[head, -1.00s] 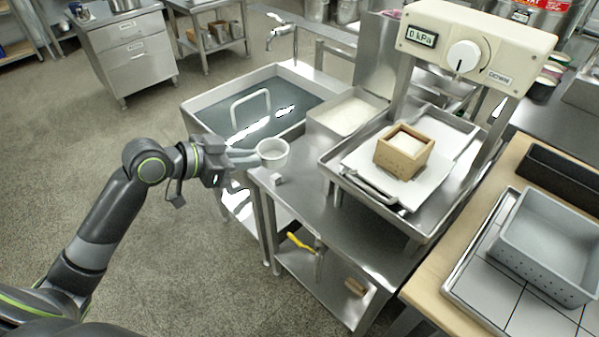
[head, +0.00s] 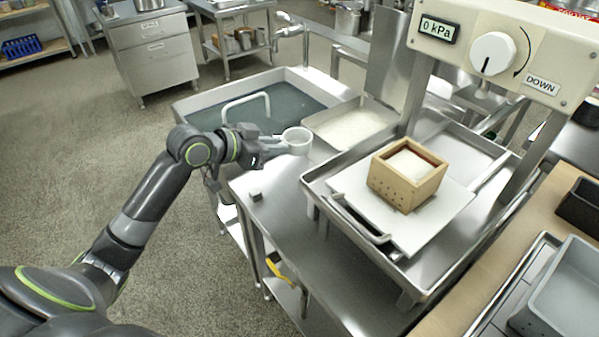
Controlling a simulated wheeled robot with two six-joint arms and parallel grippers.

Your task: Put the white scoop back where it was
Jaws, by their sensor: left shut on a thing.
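The white scoop (head: 297,141) is a small round cup with a short handle. My left gripper (head: 268,149) is shut on its handle side and holds it above the steel table, near the corner of the water sink. The scoop's cup points right, with its opening facing up. Just behind it is a steel pan (head: 350,124) with white contents. My right gripper is not in view.
A wooden box mold (head: 408,174) with a white block stands on a white board in a steel tray (head: 372,262), under a press frame (head: 492,52) reading 0 kPa. The sink (head: 192,107) is behind my left arm.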

